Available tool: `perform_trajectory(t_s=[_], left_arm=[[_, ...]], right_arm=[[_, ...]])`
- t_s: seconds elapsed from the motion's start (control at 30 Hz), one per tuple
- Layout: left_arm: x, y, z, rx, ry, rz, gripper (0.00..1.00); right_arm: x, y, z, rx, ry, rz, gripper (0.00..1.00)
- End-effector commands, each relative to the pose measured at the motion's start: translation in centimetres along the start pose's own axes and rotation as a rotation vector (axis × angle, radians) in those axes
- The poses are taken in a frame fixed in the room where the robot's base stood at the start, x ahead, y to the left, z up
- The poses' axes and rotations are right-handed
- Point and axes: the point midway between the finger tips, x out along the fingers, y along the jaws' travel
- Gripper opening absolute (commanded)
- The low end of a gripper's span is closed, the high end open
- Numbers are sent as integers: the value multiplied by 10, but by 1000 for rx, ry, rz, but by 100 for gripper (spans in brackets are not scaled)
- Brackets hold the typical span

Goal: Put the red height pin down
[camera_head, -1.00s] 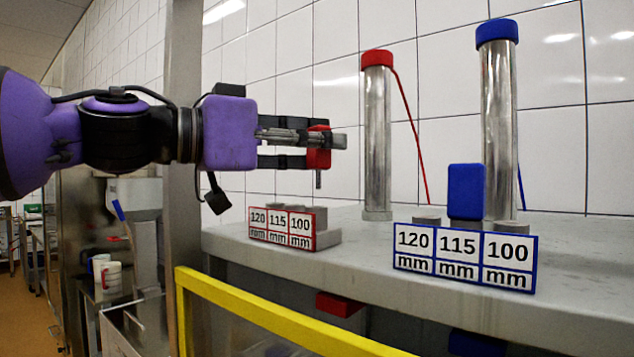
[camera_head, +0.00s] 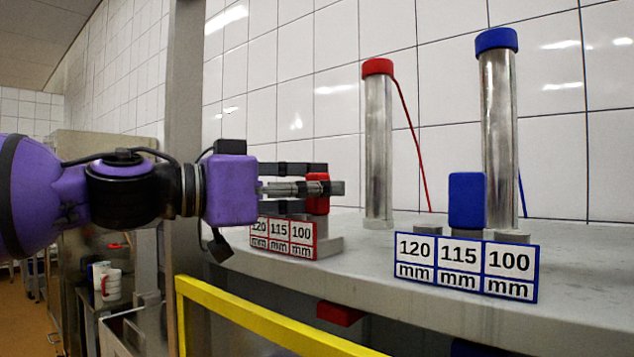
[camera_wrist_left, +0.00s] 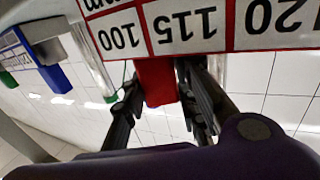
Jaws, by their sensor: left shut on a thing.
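The red height pin (camera_head: 318,194) is between the fingers of my left gripper (camera_head: 322,185), which is shut on it. It is just above the grey stepped block behind the red-framed 120/115/100 mm label (camera_head: 282,238), at the 100 mm end. The pin's lower end is hidden, so I cannot tell whether it touches the block. In the left wrist view the red pin (camera_wrist_left: 157,82) shows between the dark fingers, with the label upside down beyond it. My right gripper is not in view.
The blue-framed label (camera_head: 466,266) stands to the right, with a blue pin (camera_head: 467,200) behind it. A red-capped metal tube (camera_head: 378,150) and a blue-capped tube (camera_head: 498,135) stand upright on the grey shelf (camera_head: 360,262). A yellow rail (camera_head: 265,322) runs in front below.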

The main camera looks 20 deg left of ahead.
Motion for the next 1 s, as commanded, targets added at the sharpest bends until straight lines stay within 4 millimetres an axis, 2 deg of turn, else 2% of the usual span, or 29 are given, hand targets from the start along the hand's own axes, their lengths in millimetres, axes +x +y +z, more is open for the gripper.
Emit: perform_trajectory(t_s=[0.03, 0.07, 0.2, 0.73, 0.9, 1.0], left_arm=[[0, 0, 1, -1, 1, 1, 0], [0, 0, 1, -1, 1, 0, 29], [0, 0, 2, -1, 0, -1, 46], [0, 0, 1, -1, 0, -1, 46], [0, -1, -8, 0, -2, -1, 46], [-3, -5, -11, -3, 1, 2, 46]], right_arm=[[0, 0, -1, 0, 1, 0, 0], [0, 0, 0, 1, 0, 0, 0], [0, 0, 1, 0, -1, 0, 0], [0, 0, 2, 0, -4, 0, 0], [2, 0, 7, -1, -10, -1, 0], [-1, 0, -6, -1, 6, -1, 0]])
